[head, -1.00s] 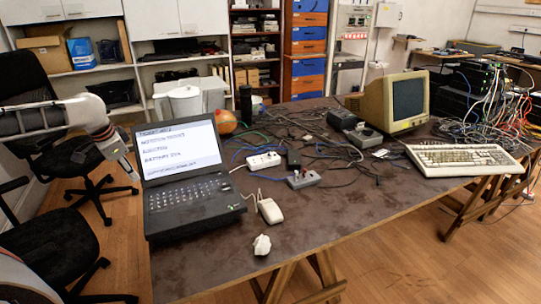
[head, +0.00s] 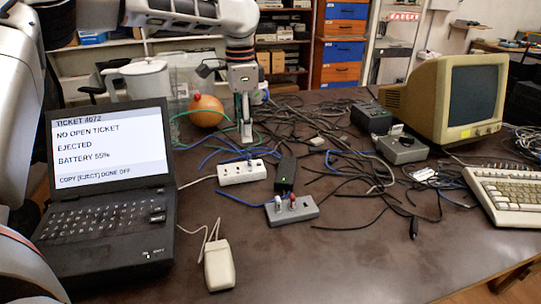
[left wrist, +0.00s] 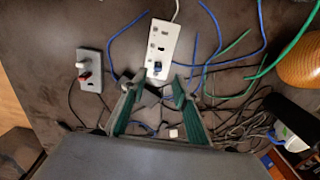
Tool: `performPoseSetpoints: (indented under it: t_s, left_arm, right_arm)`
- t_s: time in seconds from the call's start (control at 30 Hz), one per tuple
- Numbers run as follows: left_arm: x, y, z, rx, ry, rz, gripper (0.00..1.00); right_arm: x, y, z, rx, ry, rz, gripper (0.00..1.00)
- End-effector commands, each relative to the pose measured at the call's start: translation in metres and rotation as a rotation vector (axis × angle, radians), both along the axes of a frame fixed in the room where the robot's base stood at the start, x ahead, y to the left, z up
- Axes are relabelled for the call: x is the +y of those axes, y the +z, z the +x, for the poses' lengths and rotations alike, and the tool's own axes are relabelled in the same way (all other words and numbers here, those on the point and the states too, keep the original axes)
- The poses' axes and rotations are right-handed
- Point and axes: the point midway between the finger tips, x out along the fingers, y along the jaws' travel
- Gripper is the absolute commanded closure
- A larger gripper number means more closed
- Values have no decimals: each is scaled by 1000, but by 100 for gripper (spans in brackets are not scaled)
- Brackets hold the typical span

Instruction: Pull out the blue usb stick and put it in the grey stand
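The blue usb stick (left wrist: 156,69) stands in the near end of a white hub (left wrist: 168,42) in the left wrist view. In the head view, the white hub (head: 236,174) lies mid-table. A small grey block (head: 304,214), apparently the grey stand, sits in front of it and holds a white stick and a red stick. It also shows in the left wrist view (left wrist: 97,81). My left gripper (head: 246,137) points down just behind the white hub. In the left wrist view its fingers (left wrist: 157,84) are apart and empty, with the blue stick beyond the gap. My right gripper is out of view.
An open laptop (head: 105,235) stands at left, a white mouse (head: 219,266) near the front. An orange round object (head: 206,112) and a jug (head: 146,80) stand behind. Tangled cables and a black adapter (head: 286,175) lie around the hub. A monitor (head: 440,100) stands at right.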

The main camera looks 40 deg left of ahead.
Motion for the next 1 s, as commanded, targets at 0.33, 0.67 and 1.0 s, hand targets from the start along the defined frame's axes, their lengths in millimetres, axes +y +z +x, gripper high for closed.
performPoseSetpoints:
  t_s: [0.33, 0.67, 1.0]
  left_arm:
    - [-8, 0, 2, 6, -9, -4, 70]
    - [-7, -17, 1, 12, -8, -4, 70]
    - [-7, -64, 1, 15, -9, -3, 70]
  right_arm:
    - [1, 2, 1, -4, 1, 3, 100]
    - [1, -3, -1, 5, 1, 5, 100]
    - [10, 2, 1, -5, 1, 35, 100]
